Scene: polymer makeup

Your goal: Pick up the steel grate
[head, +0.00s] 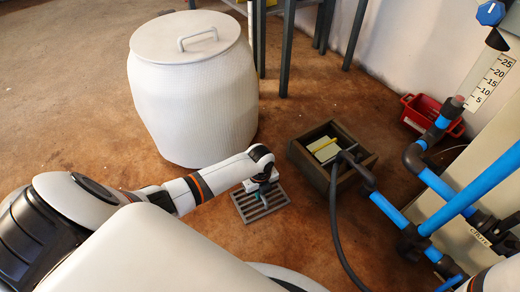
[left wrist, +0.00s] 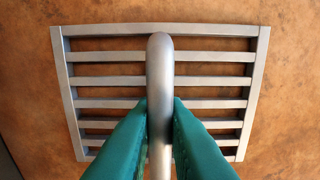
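The steel grate (head: 272,206) is a slatted grey panel on the brown floor in the head view, left of a square box. In the left wrist view the grate (left wrist: 92,81) fills the middle, with a round bar handle (left wrist: 160,70) running up its centre. My left gripper (head: 262,192) is over the grate, pointing down. In the left wrist view its two green fingers (left wrist: 160,120) stand on either side of the handle, close against it; whether both touch it is hard to tell. My right gripper is out of view.
A dark square box (head: 307,170) with pale yellow pieces and a black hose (head: 334,225) stands right of the grate. A white lidded barrel (head: 190,100) stands behind. Blue pipes (head: 480,190) and a red crate (head: 420,112) are at the right.

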